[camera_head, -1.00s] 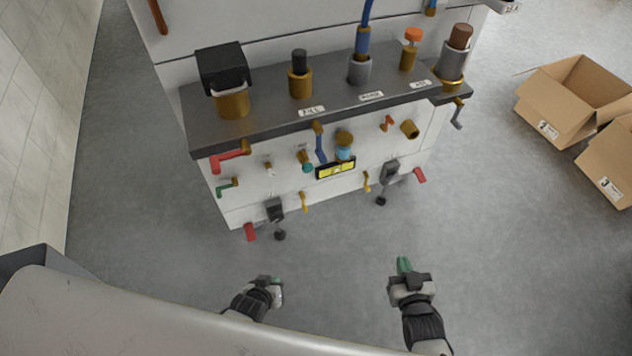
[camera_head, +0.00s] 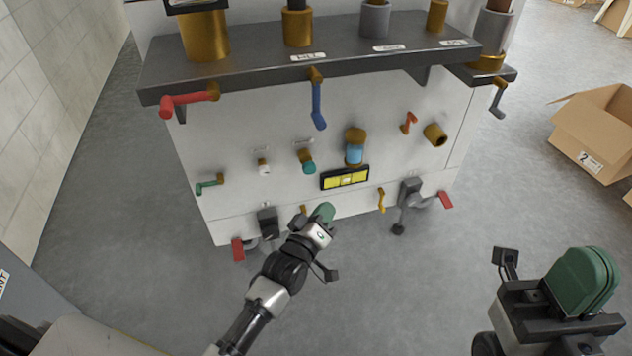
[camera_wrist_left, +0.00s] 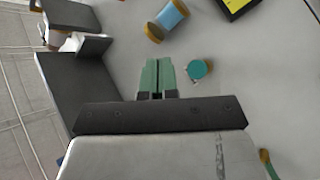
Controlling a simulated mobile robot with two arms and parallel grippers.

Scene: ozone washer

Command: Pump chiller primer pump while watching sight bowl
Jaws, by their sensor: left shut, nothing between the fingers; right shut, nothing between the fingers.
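The sight bowl appears to be the light-blue cylinder with brass ends (camera_head: 355,152) on the white machine front; it also shows in the left wrist view (camera_wrist_left: 172,14). To its left are a teal knob on a brass stem (camera_head: 308,164) and a smaller white knob (camera_head: 264,168). I cannot tell for certain which is the primer pump. My left gripper (camera_head: 323,212) is shut and empty, low in front of the panel. In the left wrist view its green fingertips (camera_wrist_left: 157,74) are beside the teal knob (camera_wrist_left: 199,69), apart in the picture. My right gripper (camera_head: 582,280) is shut and empty, right of the machine.
A dark shelf (camera_head: 225,75) with brass and grey fittings overhangs the panel. A red lever (camera_head: 188,101), blue lever (camera_head: 318,105), green lever (camera_head: 207,185) and yellow-and-black plate (camera_head: 345,178) are on the front. Cardboard boxes (camera_head: 598,135) stand at right. The floor between is clear.

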